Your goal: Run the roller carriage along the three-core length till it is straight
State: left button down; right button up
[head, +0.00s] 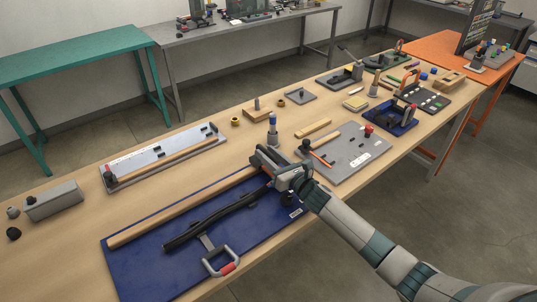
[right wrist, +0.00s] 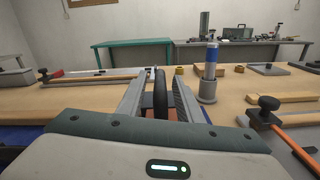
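A black three-core length (head: 215,222) lies on a blue board (head: 140,277), running slantwise from the lower left to under my right gripper. It bends slightly. The roller carriage (head: 222,262), with a grey loop handle and a red grip, sits at the cable's near side, left of the board's middle. My right gripper (head: 262,163) is over the board's far right end, well away from the carriage. In the right wrist view its fingers (right wrist: 160,90) stand apart around a dark upright piece (right wrist: 160,92), with narrow gaps beside it. The cable's right end is hidden. My left gripper is out of view.
A wooden strip (head: 185,208) runs along the board's back edge. A grey plate with a rod (head: 163,158) lies behind. Another grey plate with a red knob (head: 345,152) stands right of my gripper, near a blue-banded post (head: 272,130).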

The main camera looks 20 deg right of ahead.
grip_shut()
jog(key=shift+a, duration=0.1)
jog(key=s+a, duration=0.2)
jog(key=a, duration=0.5)
jog(key=s+a, duration=0.3)
jog(key=a, duration=0.4)
jog(key=s+a, duration=0.3)
jog(key=a, duration=0.4)
jog(key=shift+a, duration=0.4)
grip_release()
